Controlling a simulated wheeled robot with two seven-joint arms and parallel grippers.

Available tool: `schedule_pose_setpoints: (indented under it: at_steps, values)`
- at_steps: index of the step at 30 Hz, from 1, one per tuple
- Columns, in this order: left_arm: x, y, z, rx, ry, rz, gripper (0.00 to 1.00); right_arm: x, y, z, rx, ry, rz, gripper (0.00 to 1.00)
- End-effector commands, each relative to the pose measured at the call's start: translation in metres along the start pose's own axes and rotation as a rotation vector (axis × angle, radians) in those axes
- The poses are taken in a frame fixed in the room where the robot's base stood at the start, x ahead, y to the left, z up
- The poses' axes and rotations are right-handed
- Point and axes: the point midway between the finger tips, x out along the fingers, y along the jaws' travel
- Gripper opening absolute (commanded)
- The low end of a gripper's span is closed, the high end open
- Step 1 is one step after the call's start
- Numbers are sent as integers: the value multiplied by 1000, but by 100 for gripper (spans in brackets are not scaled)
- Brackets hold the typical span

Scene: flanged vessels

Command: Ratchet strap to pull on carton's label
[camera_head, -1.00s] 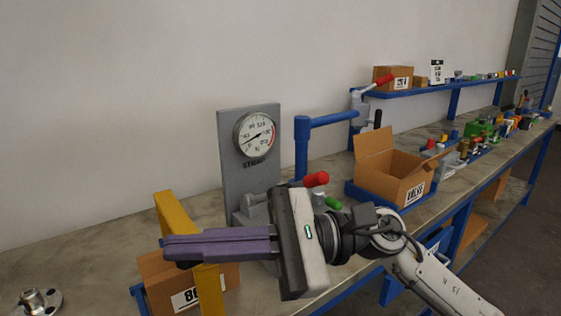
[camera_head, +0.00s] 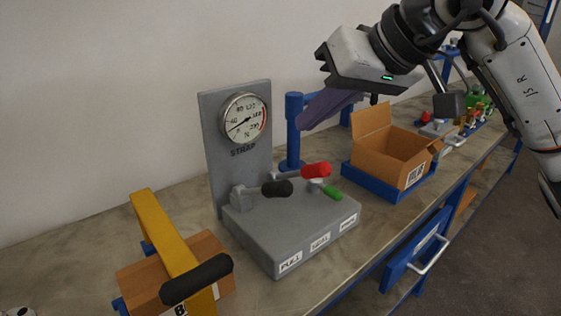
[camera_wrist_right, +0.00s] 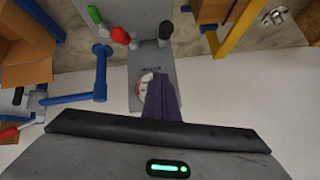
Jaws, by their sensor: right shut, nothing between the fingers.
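A grey console (camera_head: 290,232) stands on the bench, with three front labels, the left one reading PULL. On it are a black-knobbed lever (camera_head: 277,188), a red-knobbed lever (camera_head: 316,170) and a small green handle (camera_head: 332,193). Its upright panel carries a round gauge (camera_head: 245,117) marked STRAP. A closed carton (camera_head: 148,285) with a partly hidden label sits at left beneath a yellow bar (camera_head: 165,230) with a black grip. My right gripper (camera_head: 304,122) is shut and empty, raised above the console's right side; its purple fingers also show in the wrist view (camera_wrist_right: 161,80). My left gripper is out of view.
An open carton (camera_head: 388,155) stands in a blue tray (camera_head: 390,190) right of the console. A blue post (camera_head: 293,140) rises behind the console. Several small parts lie farther right. A blue drawer (camera_head: 415,255) hangs at the bench front.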

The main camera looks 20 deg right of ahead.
Motion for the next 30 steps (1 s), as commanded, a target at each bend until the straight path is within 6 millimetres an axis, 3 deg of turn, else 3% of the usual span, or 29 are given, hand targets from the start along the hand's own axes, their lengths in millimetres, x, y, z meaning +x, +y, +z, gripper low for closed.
schedule_pose_setpoints:
  at_steps: [11,26,30]
  values:
    - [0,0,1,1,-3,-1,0,8,-1,1,3,-4,-5,0]
    - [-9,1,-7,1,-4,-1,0,104,-3,1,4,-6,-7,0]
    - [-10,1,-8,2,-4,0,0,107,-2,25,2,-4,-5,0]
